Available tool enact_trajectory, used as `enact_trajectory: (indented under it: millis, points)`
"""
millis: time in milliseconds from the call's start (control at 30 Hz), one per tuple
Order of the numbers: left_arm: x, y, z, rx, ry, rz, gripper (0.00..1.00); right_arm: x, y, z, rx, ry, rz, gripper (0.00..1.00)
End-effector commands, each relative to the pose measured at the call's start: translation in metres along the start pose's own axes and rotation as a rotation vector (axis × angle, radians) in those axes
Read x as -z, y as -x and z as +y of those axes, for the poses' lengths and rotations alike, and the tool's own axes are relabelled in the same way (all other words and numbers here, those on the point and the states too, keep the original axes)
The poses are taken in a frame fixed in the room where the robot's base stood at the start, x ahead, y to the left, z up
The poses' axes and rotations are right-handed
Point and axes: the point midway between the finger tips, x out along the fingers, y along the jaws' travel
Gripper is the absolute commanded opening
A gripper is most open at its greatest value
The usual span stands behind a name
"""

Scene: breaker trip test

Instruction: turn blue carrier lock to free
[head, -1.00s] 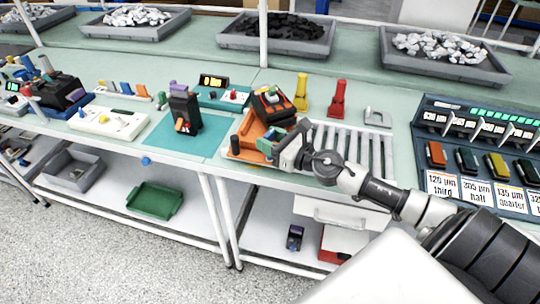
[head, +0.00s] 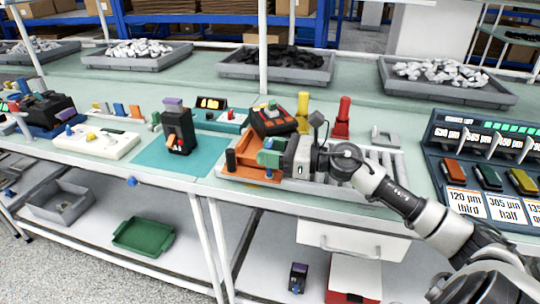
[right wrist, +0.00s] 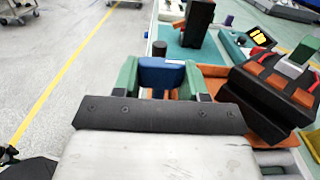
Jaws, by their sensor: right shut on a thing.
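The blue lock (right wrist: 162,73) shows in the right wrist view between the two green fingertips of my right gripper (right wrist: 162,83), which is shut on it. A dark post stands just behind it. In the head view my right gripper (head: 270,153) is over the orange carrier (head: 240,166), near its front. The gripper hides most of the lock there, so its setting cannot be read. My left gripper is in neither view.
A black-and-red device (head: 272,121) sits close behind the gripper. A black block with a purple top (head: 178,130) stands on the teal mat (head: 150,158) to the left. Yellow (head: 303,110) and red (head: 343,118) posts stand behind. Rollers lie to the right.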

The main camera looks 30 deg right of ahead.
Motion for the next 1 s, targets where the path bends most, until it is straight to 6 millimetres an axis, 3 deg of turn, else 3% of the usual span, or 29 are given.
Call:
enact_trajectory:
  millis: [233,267,400,767,1000]
  points:
    - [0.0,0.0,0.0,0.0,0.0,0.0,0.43,0.0,0.0,0.001,-0.003,-0.001,0.001,0.19]
    - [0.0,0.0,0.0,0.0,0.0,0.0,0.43,0.0,0.0,0.001,-0.003,-0.001,0.0,0.46]
    - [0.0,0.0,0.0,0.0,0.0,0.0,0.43,0.0,0.0,0.001,-0.002,-0.001,0.0,0.66]
    - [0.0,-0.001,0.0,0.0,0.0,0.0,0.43,0.002,0.004,0.0,0.001,-0.002,0.001,0.66]
    - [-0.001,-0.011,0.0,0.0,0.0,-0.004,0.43,0.004,0.032,0.001,0.001,-0.003,0.003,0.66]
